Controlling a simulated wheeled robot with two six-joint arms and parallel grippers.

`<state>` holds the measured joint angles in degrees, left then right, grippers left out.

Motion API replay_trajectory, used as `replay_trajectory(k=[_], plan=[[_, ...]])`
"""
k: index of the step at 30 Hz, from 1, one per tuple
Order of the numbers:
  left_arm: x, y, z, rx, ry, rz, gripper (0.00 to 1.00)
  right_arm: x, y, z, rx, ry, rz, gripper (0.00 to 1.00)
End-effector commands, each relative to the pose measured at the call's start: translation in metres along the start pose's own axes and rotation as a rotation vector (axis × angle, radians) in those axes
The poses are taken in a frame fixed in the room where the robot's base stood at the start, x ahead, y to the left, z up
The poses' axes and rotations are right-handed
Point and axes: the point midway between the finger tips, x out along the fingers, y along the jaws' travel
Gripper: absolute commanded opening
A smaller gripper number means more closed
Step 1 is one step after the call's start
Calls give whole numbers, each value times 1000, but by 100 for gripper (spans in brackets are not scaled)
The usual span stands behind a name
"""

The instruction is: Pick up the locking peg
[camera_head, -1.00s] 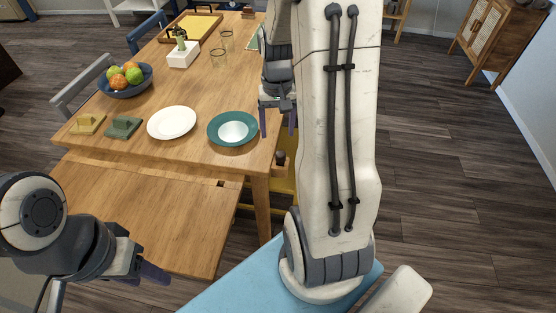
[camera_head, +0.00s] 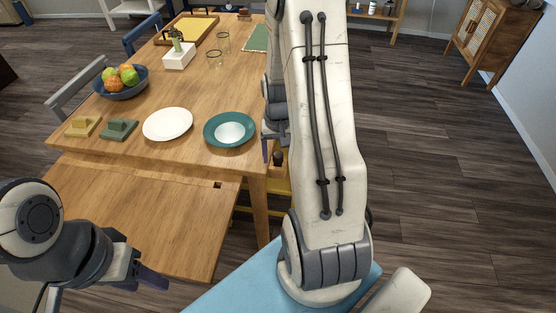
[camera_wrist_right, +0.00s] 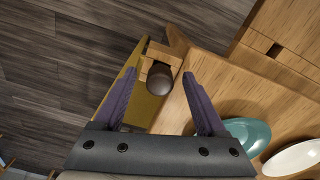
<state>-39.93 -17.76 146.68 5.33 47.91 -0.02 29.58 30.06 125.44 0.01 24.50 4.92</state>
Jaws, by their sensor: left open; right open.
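The locking peg, a dark brown round knob (camera_head: 277,158), is at the near right corner of the wooden table, partly beside my right gripper. In the right wrist view the knob (camera_wrist_right: 160,79) sits on a light wooden bracket and shows between the two purple fingers. My right gripper (camera_wrist_right: 158,74) is open and empty; I cannot tell how far its tips are from the knob. In the head view my right gripper (camera_head: 268,148) is partly hidden behind my right arm. My left gripper (camera_head: 152,278) is open and empty near the lower leaf.
A teal plate (camera_head: 210,134) and a white plate (camera_head: 167,124) lie near that corner. The lower wooden leaf (camera_head: 140,210) with a small slot is in front of the table. A yellow chair (camera_head: 281,185) stands below the corner. A fruit bowl (camera_head: 124,90) is farther back.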

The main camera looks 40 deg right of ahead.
Motion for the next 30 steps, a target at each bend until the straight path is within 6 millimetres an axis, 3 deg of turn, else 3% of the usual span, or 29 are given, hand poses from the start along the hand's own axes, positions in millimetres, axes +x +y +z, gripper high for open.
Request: replay_trajectory(k=[3,4,9,22,30], plan=[[0,0,0,0,0,0,50,0,0,0,0,0,0,74],[0,0,0,0,0,0,50,0,0,0,0,0,0,66],[0,0,0,0,0,0,50,-1,0,0,0,0,0,1],[-1,0,0,0,0,0,50,-8,0,-1,0,2,0,0],[-5,0,0,0,0,0,50,-47,2,-1,2,6,0,0]])
